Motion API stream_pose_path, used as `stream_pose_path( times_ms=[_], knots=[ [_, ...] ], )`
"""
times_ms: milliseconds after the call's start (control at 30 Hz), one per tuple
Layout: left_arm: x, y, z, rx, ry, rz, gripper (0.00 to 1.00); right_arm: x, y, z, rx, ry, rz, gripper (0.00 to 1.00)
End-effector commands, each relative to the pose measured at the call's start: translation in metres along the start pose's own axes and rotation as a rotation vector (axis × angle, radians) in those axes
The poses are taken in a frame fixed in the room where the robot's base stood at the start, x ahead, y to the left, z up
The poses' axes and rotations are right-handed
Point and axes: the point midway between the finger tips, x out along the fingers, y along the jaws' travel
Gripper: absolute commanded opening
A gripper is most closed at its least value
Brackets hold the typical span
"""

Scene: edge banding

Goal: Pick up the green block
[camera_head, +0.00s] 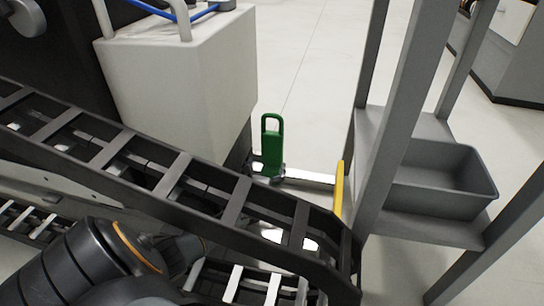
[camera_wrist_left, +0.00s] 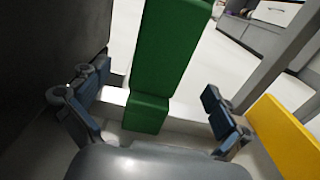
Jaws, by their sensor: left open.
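The green block (camera_head: 271,152) stands upright in the head view, with a loop-shaped handle on top, beyond a black cable chain. In the left wrist view the green block (camera_wrist_left: 167,55) runs from the top edge down to just above the gripper's palm. My left gripper (camera_wrist_left: 158,108) is open, with one dark finger on each side of the block and a visible gap on both sides. In the head view the cable chain hides most of this gripper. My right gripper is not in view.
The black cable chain (camera_head: 150,180) crosses in front of the block. A white machine housing (camera_head: 180,85) stands behind it at the left. A yellow part (camera_head: 339,188) and a grey rack with a grey bin (camera_head: 440,205) are at the right. Open floor lies behind.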

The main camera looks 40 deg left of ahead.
Motion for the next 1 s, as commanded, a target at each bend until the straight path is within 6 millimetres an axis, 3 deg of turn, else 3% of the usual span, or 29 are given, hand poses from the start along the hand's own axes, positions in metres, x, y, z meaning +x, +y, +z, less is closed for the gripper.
stream_pose_path(
  times_ms=[167, 500, 867, 1000],
  knots=[
    [0.010, 0.000, -0.002, -0.001, -0.001, 0.001, 1.00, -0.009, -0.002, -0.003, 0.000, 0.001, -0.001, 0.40],
    [0.050, -0.002, -0.007, -0.001, -0.002, 0.001, 1.00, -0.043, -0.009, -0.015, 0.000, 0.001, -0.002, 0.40],
    [0.057, -0.002, -0.004, 0.001, 0.001, 0.000, 1.00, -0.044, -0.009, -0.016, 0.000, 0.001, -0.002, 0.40],
    [0.057, -0.002, -0.004, 0.000, 0.001, 0.000, 0.71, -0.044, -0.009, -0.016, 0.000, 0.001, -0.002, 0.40]
  ],
)
